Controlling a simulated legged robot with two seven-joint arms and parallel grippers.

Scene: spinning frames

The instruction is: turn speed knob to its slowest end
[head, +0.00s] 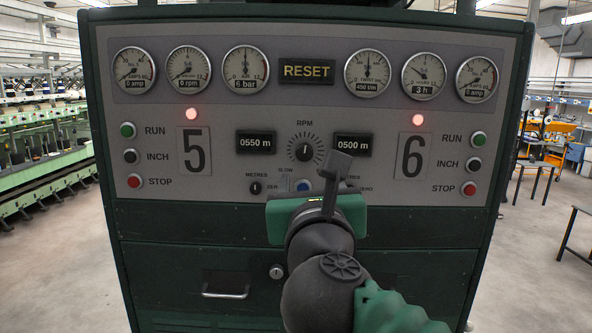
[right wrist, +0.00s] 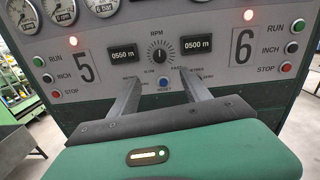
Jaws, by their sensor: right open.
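The speed knob (head: 305,150) is a round black dial under the RPM label, in the middle of the grey panel. It also shows in the right wrist view (right wrist: 160,57), with its pale mark pointing roughly up. SLOW is printed at its lower left and FAST at its lower right. My right gripper (head: 333,168) is in front of the panel, low and right of the knob in the head view. In the right wrist view its open, empty fingers (right wrist: 160,78) appear below the knob, one to each side. I see no contact with the knob. My left gripper is not in view.
Two digital displays (head: 256,142) (head: 352,145) flank the knob. A blue button (head: 303,186) and a small METRES knob (head: 255,188) sit below. RUN, INCH and STOP buttons line both sides. Gauges and a RESET sign (head: 306,71) are above, drawers with a handle (head: 225,291) below.

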